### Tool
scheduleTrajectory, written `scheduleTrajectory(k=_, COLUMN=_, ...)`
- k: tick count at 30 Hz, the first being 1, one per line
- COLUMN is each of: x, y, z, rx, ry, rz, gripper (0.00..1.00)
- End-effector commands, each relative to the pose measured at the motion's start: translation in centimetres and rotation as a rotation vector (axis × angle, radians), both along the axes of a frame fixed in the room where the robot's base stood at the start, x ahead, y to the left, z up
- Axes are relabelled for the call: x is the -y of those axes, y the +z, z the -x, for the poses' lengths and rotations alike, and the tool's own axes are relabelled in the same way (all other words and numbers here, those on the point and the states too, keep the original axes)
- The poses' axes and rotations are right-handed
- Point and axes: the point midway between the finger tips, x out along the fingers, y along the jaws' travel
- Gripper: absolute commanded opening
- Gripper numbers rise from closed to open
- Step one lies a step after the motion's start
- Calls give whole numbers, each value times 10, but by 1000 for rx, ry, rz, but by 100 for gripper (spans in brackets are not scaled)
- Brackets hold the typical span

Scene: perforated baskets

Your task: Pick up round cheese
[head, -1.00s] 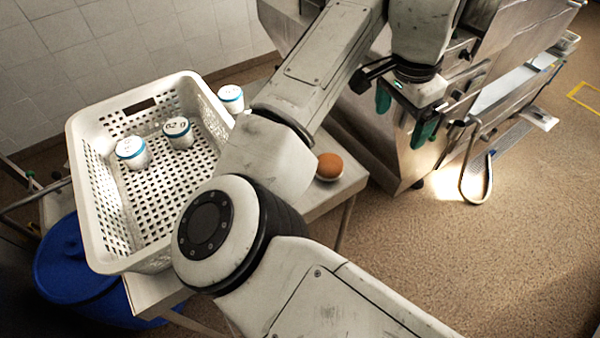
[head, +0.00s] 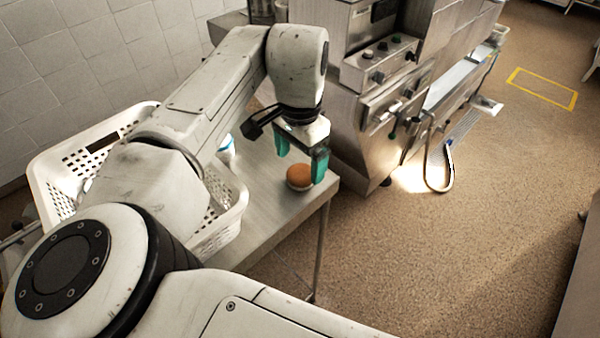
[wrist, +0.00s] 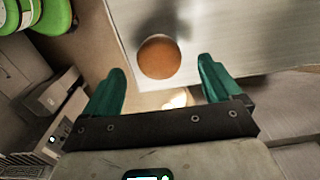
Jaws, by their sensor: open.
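The round cheese (head: 299,177) is a small orange-brown disc with a paler side, lying on the metal table near its right corner in the head view. In the wrist view the cheese (wrist: 159,57) lies beyond the fingertips, between their lines. My gripper (head: 301,168) has green fingers and is open and empty. It hangs just above and beside the cheese in the head view. In the wrist view the open gripper (wrist: 163,77) shows a clear gap between its fingers.
A white perforated basket (head: 232,222) stands on the table (head: 270,208) at the left, partly hidden by my arm. A white jar with a blue lid (head: 226,150) stands beside it. A steel machine (head: 372,105) is behind on the right. Open floor lies at the right.

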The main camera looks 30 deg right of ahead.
Motion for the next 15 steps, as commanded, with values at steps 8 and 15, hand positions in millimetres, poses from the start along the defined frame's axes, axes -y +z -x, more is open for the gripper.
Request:
scheduleTrajectory(k=8, x=1, y=-32, z=1, rx=-1, ry=0, rz=0, gripper=91)
scheduleTrajectory(k=15, x=1, y=-35, z=0, rx=0, ry=0, rz=0, gripper=91)
